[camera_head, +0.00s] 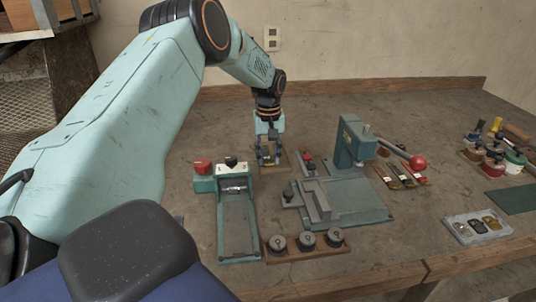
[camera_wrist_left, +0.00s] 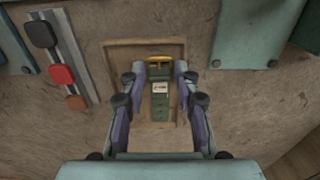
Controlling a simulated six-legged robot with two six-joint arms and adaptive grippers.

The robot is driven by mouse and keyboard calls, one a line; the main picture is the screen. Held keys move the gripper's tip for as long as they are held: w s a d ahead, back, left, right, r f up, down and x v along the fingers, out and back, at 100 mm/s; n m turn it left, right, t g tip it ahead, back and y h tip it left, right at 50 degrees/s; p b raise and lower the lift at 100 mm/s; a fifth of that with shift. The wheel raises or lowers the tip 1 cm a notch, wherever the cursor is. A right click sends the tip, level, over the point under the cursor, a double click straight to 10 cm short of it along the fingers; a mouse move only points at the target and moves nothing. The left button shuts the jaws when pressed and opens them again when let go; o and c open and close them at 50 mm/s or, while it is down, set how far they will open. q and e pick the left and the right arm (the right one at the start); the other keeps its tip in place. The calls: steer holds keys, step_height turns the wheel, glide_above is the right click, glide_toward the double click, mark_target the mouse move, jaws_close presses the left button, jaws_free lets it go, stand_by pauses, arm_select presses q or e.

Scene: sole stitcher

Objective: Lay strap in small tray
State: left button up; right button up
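A dark green strap-like piece (camera_wrist_left: 160,98) with a white label and a yellow end shows between my left fingers in the left wrist view. Behind it is a small shallow wooden tray (camera_wrist_left: 117,53) with a raised rim; the tray also shows in the head view (camera_head: 287,160). My left gripper (camera_head: 268,160) points down over this tray. Its fingertips (camera_wrist_left: 161,68) stand on either side of the yellow end. Whether they touch it, and whether the piece rests on the tray floor, I cannot tell. My right gripper is not in view.
A green roller device (camera_head: 238,225) stands in front of the tray. A green press (camera_head: 355,195) with a red-knobbed lever is to the right. Wooden block with round weights (camera_head: 306,243) sits at the front. A grey tray (camera_head: 459,229) of small parts lies at right.

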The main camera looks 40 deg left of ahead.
arm_select(q)
steer(key=o, duration=0.3)
steer(key=shift+s+a+r, duration=0.1)
steer(key=shift+s, duration=0.25)
steer(key=shift+o, duration=0.2)
steer(key=shift+w, duration=0.1)
steer(key=shift+w, duration=0.1)
steer(key=shift+w+r, duration=0.1)
steer(key=shift+r, duration=0.15)
step_height(320, 180, up, 13)
steer(key=p, duration=0.1)
steer(key=shift+s+f, duration=0.15)
steer(key=shift+s, duration=0.05)
steer(key=shift+w, duration=0.1)
